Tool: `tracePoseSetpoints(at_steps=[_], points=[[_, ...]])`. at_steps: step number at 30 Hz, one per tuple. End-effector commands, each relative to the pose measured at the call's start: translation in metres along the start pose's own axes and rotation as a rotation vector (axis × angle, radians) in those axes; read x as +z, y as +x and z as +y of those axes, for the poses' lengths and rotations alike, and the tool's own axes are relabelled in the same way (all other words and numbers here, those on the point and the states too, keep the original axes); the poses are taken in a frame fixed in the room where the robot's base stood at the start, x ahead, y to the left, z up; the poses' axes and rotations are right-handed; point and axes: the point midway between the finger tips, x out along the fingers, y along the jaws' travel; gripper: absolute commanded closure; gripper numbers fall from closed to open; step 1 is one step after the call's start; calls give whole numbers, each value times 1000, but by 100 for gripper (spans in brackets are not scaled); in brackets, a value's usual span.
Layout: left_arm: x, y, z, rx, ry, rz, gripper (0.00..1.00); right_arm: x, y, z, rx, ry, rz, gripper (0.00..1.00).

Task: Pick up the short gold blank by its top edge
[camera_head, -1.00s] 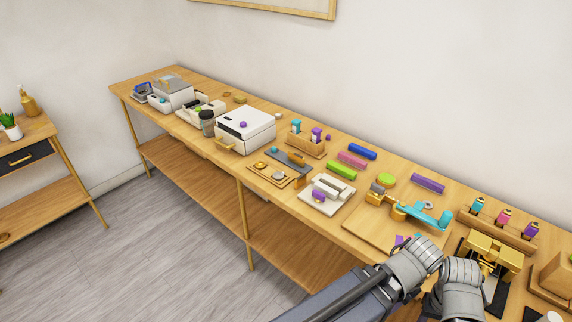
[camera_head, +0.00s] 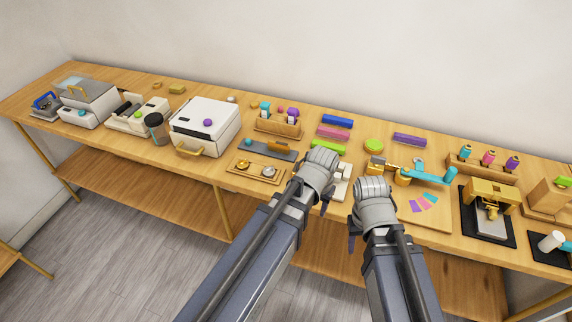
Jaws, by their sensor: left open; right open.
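I cannot make out for certain which thing is the short gold blank. A small round gold piece (camera_head: 243,164) lies at the left of a shallow wooden tray (camera_head: 232,171) near the front edge, with a silver round piece (camera_head: 269,172) to its right. Two small gold blocks stand at the back, one on the left (camera_head: 157,85) and one on the right (camera_head: 177,89). My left gripper (camera_head: 311,196) is open, right of the tray, over the front of a white stand (camera_head: 342,186) that it partly hides. My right gripper (camera_head: 358,230) is open at the bench's front edge; its arm hides most of it.
A white box machine (camera_head: 205,125) with a gold handle stands left of the tray, beside a dark cup (camera_head: 157,128). A grey strip tool (camera_head: 262,147) lies behind the tray. Coloured bars lie at the back. A gold press (camera_head: 490,195) stands on a black mat at right.

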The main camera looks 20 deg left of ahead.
Motion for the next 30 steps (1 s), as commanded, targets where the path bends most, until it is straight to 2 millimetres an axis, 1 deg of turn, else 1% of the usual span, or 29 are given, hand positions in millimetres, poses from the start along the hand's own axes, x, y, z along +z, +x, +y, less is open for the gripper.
tracePoseSetpoints(at_steps=[1,3,6,9,10,12,14,19,25,30], points=[[-29,-12,-25,5,-45,48,52,1,-16,1,0,0,0,50],[-54,-19,-53,8,-89,113,52,1,-24,2,0,-1,0,50],[-82,-27,-89,7,-143,192,52,2,-32,3,0,-1,0,50],[-97,-32,-114,2,-176,244,52,2,-37,3,0,-1,0,50],[-100,-33,-119,1,-182,254,52,2,-37,3,0,-1,0,50],[-103,-34,-126,-1,-191,269,52,2,-38,3,0,-1,0,50],[-104,-34,-128,-1,-194,275,52,2,-38,3,0,-1,0,50],[-104,-27,-128,-1,-193,274,52,2,-30,3,0,-1,0,50],[-109,-8,-128,-1,-192,273,52,1,-13,1,0,-1,0,50],[-110,-8,-128,-1,-192,272,52,1,-12,1,0,-1,0,50]])
